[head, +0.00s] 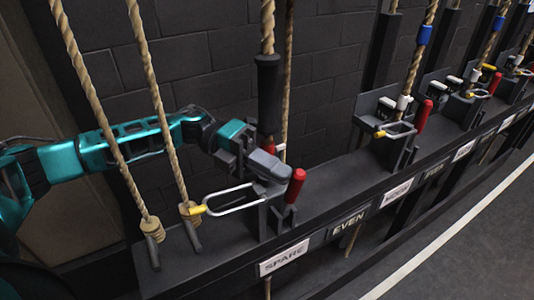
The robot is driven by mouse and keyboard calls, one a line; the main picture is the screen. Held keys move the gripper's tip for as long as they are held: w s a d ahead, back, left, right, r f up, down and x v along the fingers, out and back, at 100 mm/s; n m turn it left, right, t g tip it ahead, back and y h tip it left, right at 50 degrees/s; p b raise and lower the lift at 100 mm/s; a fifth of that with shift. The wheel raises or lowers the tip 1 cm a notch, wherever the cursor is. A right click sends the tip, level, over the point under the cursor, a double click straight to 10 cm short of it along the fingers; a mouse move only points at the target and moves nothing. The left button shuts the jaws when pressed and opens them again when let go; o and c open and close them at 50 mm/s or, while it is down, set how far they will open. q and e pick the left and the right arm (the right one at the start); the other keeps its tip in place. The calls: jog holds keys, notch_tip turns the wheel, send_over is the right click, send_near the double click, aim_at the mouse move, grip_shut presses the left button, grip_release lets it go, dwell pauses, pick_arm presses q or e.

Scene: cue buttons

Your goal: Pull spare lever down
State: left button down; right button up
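The spare lever has a red handle (296,186) that stands up, slightly tilted, from a dark bracket above the white SPARE label (284,258). My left gripper (272,168), on a teal arm from the left, is just left of and above the red handle, close to it. Its grey fingers overlap in this view, so their opening and any contact with the handle are unclear. A silver wire loop (232,200) with a yellow end lies at the lever, pointing left. My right gripper is out of view.
A rope with a black sleeve (268,90) hangs right behind my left gripper. Two ropes (160,100) tied to pegs stand at the left, in front of my arm. More red-handled levers (423,115) line the dark rail to the right, past an EVEN label (349,225).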

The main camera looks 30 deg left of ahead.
pick_arm(q)
jog(key=shift+a, duration=0.1)
dwell(0.3)
jog(key=a+r, duration=0.1)
jog(key=a, duration=1.1)
jog(key=shift+w+a+r, duration=0.25)
jog(key=shift+w+r, duration=0.05)
jog(key=shift+w, duration=0.05)
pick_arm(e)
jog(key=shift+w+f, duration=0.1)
pick_arm(q)
jog(key=shift+s+a+f, duration=0.1)
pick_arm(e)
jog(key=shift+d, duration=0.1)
